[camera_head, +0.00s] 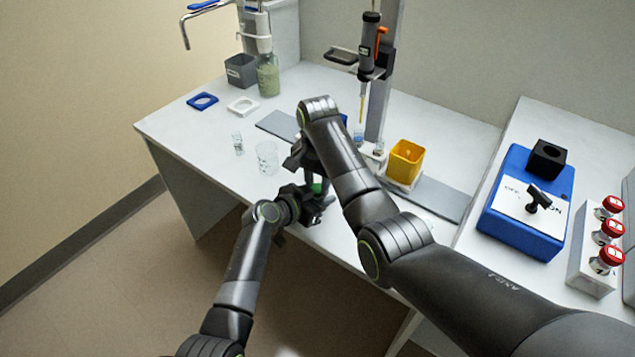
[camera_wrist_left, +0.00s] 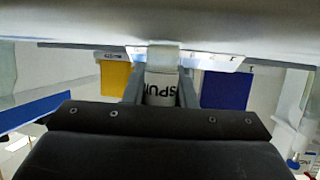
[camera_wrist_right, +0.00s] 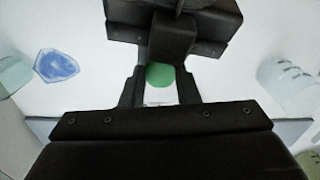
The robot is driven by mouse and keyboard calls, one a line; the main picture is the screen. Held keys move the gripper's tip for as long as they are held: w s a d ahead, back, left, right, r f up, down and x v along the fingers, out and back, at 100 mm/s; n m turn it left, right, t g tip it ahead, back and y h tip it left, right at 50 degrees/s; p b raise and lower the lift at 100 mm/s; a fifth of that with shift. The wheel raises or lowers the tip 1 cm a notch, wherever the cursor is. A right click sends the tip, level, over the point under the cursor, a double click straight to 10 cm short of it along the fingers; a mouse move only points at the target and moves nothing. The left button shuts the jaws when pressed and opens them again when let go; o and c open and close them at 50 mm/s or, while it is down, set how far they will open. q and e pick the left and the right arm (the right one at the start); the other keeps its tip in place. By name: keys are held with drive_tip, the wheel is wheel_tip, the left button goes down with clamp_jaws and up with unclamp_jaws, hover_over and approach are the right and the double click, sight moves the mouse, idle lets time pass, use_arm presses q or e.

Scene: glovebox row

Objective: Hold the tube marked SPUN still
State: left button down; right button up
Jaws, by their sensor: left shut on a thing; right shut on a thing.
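The tube marked SPUN (camera_wrist_left: 161,90) shows upright in the left wrist view, its white label with black letters between the fingers of my left gripper (camera_wrist_left: 160,98). That gripper is shut on the tube's body. A green cap (camera_wrist_right: 160,75) shows from above in the right wrist view, between the fingers of my right gripper (camera_wrist_right: 160,88), which is shut on it. In the head view a little green (camera_head: 317,187) shows between the two grippers near the bench's front edge. The arms hide most of the tube there.
A clear beaker (camera_head: 267,157) and a small glass vial (camera_head: 238,143) stand left of the grippers. A yellow container (camera_head: 405,162) stands to the right, near a stand with a pipette (camera_head: 369,45). A blue switch box (camera_head: 526,203) is farther right.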

drive_tip(key=shift+n, duration=1.1)
drive_tip(key=o, duration=1.1)
drive_tip(key=shift+r, duration=2.3)
drive_tip(key=shift+c, duration=0.3)
wheel_tip(320, 180, up, 3)
drive_tip(key=m, duration=0.3)
drive_tip(key=shift+f, duration=3.85)
drive_tip(key=shift+c, duration=0.3)
